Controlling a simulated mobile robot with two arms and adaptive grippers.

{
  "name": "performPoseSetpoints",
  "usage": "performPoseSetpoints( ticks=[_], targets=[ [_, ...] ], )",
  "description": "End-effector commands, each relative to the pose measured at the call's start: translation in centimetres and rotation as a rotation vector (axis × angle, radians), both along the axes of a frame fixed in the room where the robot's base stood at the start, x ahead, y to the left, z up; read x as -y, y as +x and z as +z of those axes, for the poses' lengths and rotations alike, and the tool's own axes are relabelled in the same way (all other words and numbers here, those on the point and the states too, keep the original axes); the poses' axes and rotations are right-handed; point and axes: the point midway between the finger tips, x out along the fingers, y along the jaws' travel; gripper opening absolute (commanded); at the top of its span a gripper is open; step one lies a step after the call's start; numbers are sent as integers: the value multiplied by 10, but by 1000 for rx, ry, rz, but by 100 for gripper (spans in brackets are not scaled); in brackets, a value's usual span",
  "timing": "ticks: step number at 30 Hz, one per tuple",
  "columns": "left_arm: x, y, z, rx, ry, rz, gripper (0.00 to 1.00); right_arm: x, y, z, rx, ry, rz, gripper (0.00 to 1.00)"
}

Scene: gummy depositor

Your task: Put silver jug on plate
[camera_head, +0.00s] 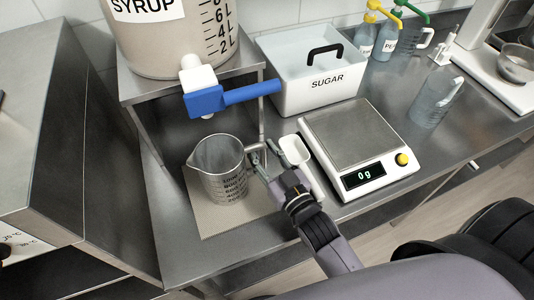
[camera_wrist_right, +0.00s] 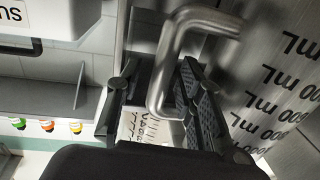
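The silver jug (camera_head: 222,168), with dark volume marks, stands upright on a beige mat (camera_head: 212,218) below the syrup dispenser. My right gripper (camera_head: 262,163) is at the jug's handle side. In the right wrist view its two fingers (camera_wrist_right: 158,100) are apart, with the jug's bent metal handle (camera_wrist_right: 172,62) between them; a gap shows on the left side of the handle. The jug's marked wall (camera_wrist_right: 285,85) is at the right there. The flat grey plate (camera_head: 352,132) of the scale is empty, and its display reads 0 g. My left gripper is not in view.
The syrup tank's blue tap (camera_head: 225,97) hangs above the jug. A sugar box (camera_head: 312,85) stands behind.

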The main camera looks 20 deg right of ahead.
Motion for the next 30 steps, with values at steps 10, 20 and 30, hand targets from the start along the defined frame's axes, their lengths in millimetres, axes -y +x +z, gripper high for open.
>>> performPoseSetpoints(
  ticks=[10,20,30],
  targets=[
    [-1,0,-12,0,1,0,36,7,-42,-3,-5,-2,0,34],
    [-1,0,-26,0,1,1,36,16,-99,-2,-4,0,0,34],
    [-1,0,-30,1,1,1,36,20,-118,1,0,-1,0,34]
  ],
)
